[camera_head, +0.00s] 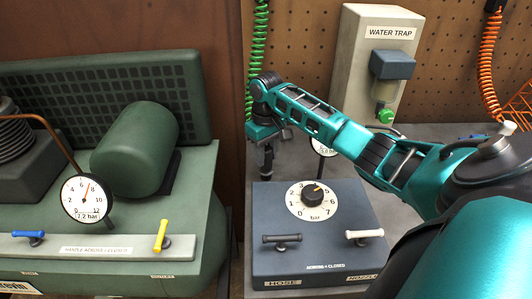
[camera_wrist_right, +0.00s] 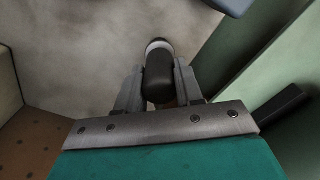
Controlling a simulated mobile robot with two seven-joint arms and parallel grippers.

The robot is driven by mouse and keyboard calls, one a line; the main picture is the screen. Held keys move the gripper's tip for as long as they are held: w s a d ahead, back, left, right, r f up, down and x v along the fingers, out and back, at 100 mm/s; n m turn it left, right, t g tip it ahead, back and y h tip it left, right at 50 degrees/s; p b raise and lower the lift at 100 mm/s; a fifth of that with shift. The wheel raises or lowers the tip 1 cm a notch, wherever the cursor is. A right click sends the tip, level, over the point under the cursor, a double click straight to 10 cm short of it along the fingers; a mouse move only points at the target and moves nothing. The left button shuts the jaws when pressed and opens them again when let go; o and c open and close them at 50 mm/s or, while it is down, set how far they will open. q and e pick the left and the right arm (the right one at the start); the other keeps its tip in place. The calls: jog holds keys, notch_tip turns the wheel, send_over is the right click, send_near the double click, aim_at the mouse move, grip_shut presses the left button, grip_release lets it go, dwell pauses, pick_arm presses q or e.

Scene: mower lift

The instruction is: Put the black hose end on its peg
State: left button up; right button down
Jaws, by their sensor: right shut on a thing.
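My right gripper (camera_head: 265,146) comes in from the right and points down above the grey bench, behind the regulator box. It is shut on a black rounded piece, which looks like the black hose end (camera_wrist_right: 159,75). In the wrist view this piece sits between both fingers (camera_wrist_right: 160,92) and has a pale ring at its far tip. In the head view it is small and dark below the gripper. I cannot make out the black hose's peg in either view. My left gripper is not in view.
The blue-grey regulator box (camera_head: 312,245) with a dial and two levers stands in front. A round gauge (camera_head: 322,147) is partly behind my arm. The water trap (camera_head: 378,60) stands behind. A green hose (camera_head: 257,50) and an orange hose (camera_head: 489,60) hang at the pegboard (camera_head: 300,40). A green compressor (camera_head: 140,148) is left.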

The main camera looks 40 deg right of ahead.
aim_at(266, 148)
jog(key=shift+f, duration=0.55)
dwell(0.4)
jog(key=c, duration=1)
grip_release()
jog(key=shift+r, duration=5.5)
jog(key=shift+f, duration=0.1)
